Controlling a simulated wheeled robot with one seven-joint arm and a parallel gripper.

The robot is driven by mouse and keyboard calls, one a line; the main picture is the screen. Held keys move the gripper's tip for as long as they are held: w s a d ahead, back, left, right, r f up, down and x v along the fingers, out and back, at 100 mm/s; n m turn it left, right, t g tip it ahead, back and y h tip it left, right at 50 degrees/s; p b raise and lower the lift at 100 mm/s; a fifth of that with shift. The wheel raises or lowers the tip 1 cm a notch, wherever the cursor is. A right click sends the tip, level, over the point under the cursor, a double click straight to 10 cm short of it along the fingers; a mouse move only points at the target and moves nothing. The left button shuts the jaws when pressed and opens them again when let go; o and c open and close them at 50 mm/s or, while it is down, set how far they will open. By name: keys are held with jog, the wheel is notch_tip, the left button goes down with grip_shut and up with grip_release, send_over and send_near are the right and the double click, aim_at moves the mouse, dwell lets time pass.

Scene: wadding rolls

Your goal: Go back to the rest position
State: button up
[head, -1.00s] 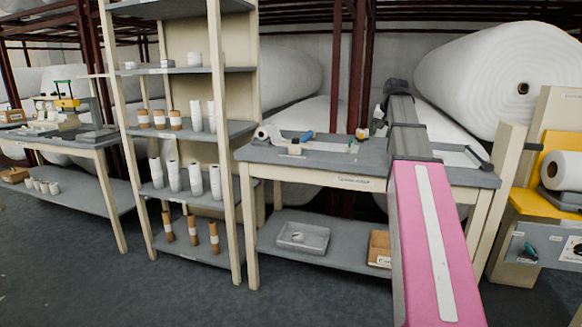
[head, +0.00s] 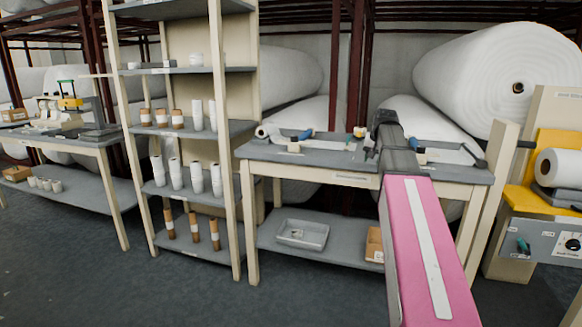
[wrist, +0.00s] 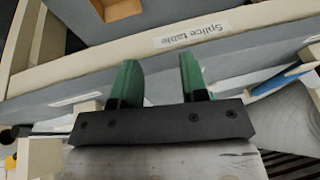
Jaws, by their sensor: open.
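My gripper (wrist: 157,80) shows in the wrist view with its two green fingers apart and nothing between them. It points at the front edge of the splice table, where a "Splice table" label (wrist: 192,37) shows. In the head view my pink arm reaches forward over the right part of the splice table (head: 330,158), and its dark wrist hides part of the top. The fingers are hidden in the head view.
A shelf rack (head: 205,128) with white and brown rolls stands left of the table. A grey tray (head: 302,234) and a cardboard box (head: 374,245) are on the table's lower shelf. A yellow stand (head: 555,143) with a white roll is at the right. Large wadding rolls (head: 480,75) lie behind.

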jog(key=s+a+f+n+g, duration=0.1)
jog(key=s+a+f, duration=0.15)
jog(key=f, duration=0.45)
jog(key=s+a+f, duration=0.2)
jog(key=s+f, duration=0.2)
jog(key=f, duration=0.4)
jog(key=s+a+f+n+g, duration=0.1)
jog(key=s+a+f, duration=0.2)
jog(key=f, duration=0.4)
jog(key=s+a+f+g, duration=0.1)
jog(key=s+a+f, duration=0.1)
jog(key=s+f, duration=0.5)
jog(key=s+a+f+n+g, duration=0.1)
jog(key=s+a+f, duration=0.2)
jog(key=s+f, duration=0.5)
notch_tip(320, 180, down, 2)
jog(key=shift+s+f+n+h, duration=0.1)
jog(key=shift+s+n+h, duration=0.15)
jog(key=shift+n+h, duration=0.05)
